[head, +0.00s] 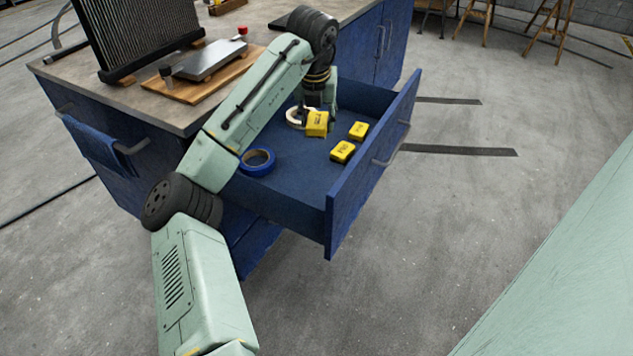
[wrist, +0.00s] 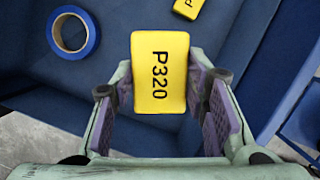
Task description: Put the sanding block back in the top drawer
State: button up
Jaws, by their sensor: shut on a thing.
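The sanding block, a yellow block marked P320 (wrist: 160,75), is between the purple pads of my gripper (wrist: 163,92). In the head view the block (head: 317,125) hangs below my gripper (head: 317,112), over the inside of the open top drawer (head: 300,187). My gripper is shut on it. The gap between the block and the drawer floor is hard to judge. The drawer is blue, pulled well out, with a grey handle on its front. My arm hides part of its left and back.
Bare drawer floor shows toward the front. The worktop (head: 140,100) holds a wooden board with a grey plate.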

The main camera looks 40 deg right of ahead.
jog(key=b, duration=0.2)
send_over(318, 181)
jog(key=f, duration=0.9)
jog(key=a+f, duration=0.1)
jog(key=f, duration=0.4)
jog(key=shift+s, duration=0.35)
jog(key=shift+f+p, duration=0.35)
jog(key=shift+f, duration=1.75)
jog(key=o, duration=1.1)
jog(key=shift+f, duration=0.1)
jog(key=b+v, duration=0.2)
jog(key=v, duration=1)
jog(key=shift+r, duration=0.2)
